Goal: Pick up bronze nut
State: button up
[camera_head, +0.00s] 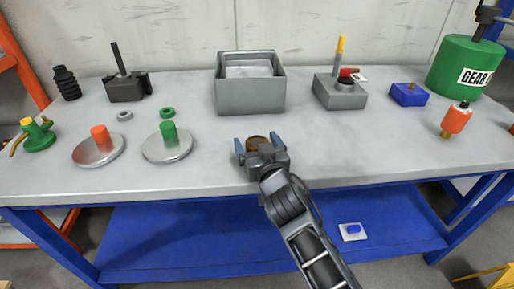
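A brown, bronze-coloured round piece (257,142), which looks like the bronze nut, lies near the front middle of the grey workbench. My gripper (258,145) reaches in from the front with its two blue-grey fingers spread, one on each side of the piece. The fingers look apart from it, with small gaps. The gripper body hides the near side of the piece. I cannot tell how high the fingers are above the bench top.
A grey open box (250,96) stands behind my gripper. Two metal discs with an orange peg (100,136) and a green peg (168,132) are to the left. A grey block (341,94), blue block (408,95) and green gear oil drum (464,64) are at right.

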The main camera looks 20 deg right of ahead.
jog(key=c, duration=1.6)
jog(key=shift+r, duration=0.15)
jog(key=shift+c, duration=0.2)
